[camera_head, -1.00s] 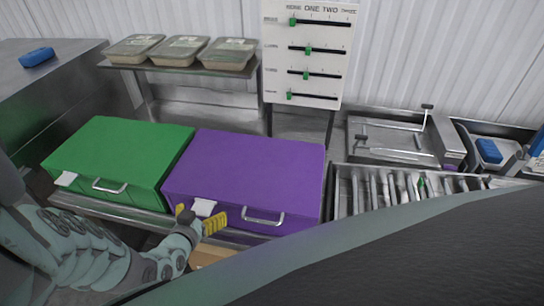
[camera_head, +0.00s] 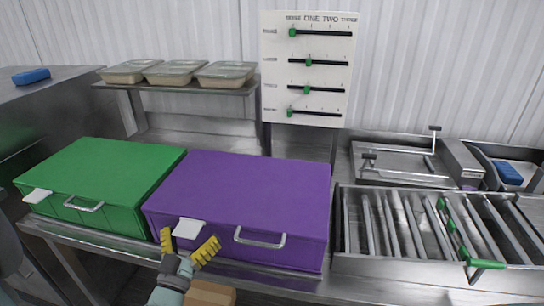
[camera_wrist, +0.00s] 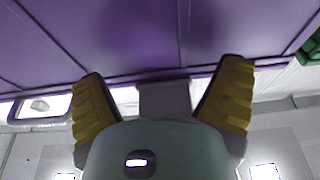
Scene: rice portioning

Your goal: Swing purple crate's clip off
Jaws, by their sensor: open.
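The purple crate (camera_head: 245,195) is a closed box on the steel counter. Its white clip (camera_head: 189,227) sticks out from the front face, left of the metal handle (camera_head: 260,238). My gripper (camera_head: 188,243) is open, its yellow fingers pointing up just in front of the clip, one toward each side. In the wrist view, the pale clip (camera_wrist: 163,97) shows between the spread fingers, and my gripper (camera_wrist: 162,75) does not close on it. The crate's underside or front (camera_wrist: 140,35) fills the top there, and the handle (camera_wrist: 40,107) is at left. Finger contact with the clip cannot be told.
A green crate (camera_head: 100,175) with its own white clip (camera_head: 37,196) stands close at left. Right of the purple crate is a slotted steel rack (camera_head: 400,262) with a green-handled bar (camera_head: 485,264). Lidded trays (camera_head: 175,72) sit on a shelf behind, beside a slider board (camera_head: 308,105).

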